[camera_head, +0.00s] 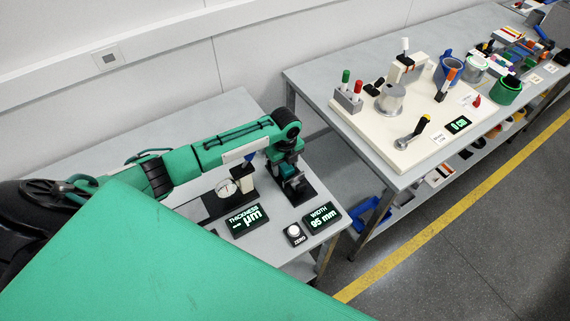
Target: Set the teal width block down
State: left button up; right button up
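My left gripper (291,172) points down at the right part of the near bench, over a dark width gauge (304,195). The arm comes in from the left and its wrist hangs above the gauge. A teal patch shows between and around the fingers. It may be the teal width block, but I cannot separate it from my green gripper parts. Whether the fingers grip it or stand apart is too small to tell. The WIDTH display (321,217) is lit and seems to read 95 mm. My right gripper is not in view.
A thickness gauge with a round dial (227,188) stands just left of the gripper, with its THICKNESS display (244,219) in front. A ZERO button (295,234) sits between the displays. A second bench (310,75) at the right holds a cream board (365,128) and several tools.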

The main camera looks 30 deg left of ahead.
aim_at(285, 165)
pick_arm(q)
jog(key=shift+r, duration=0.6)
notch_tip(285, 165, up, 11)
jog(key=b, duration=0.2)
jog(key=shift+b, duration=0.4)
